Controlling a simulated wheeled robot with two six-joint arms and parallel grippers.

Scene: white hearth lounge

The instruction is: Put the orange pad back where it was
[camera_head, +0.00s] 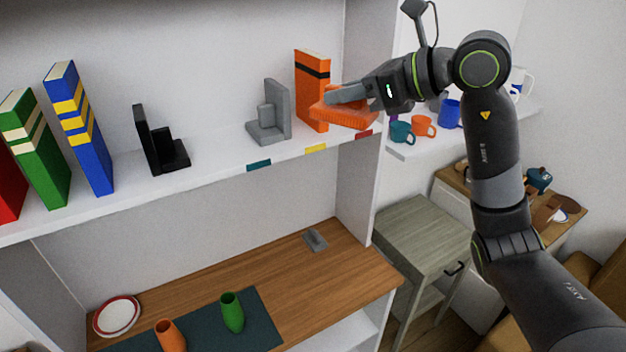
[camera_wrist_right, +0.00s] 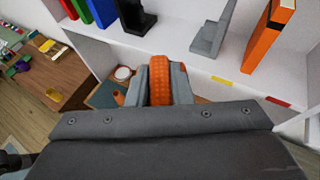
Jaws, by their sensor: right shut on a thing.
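The orange pad (camera_head: 343,115) is in the jaws of my right gripper (camera_head: 347,96), at the right end of the white shelf (camera_head: 215,158). In the right wrist view the ribbed orange pad (camera_wrist_right: 160,78) sits between the two grey fingers of my right gripper (camera_wrist_right: 161,85). The pad is close in front of an orange book with a black band (camera_head: 312,85); whether it touches the shelf or the book I cannot tell. My left gripper is not in view.
A grey bookend (camera_head: 270,115) stands left of the orange book. Yellow (camera_head: 316,148), red (camera_head: 363,134) and teal (camera_head: 259,165) labels mark the shelf edge. A black bookend (camera_head: 160,145) stands further left, with bare shelf between the bookends. Mugs (camera_head: 424,126) stand on a right-hand ledge.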

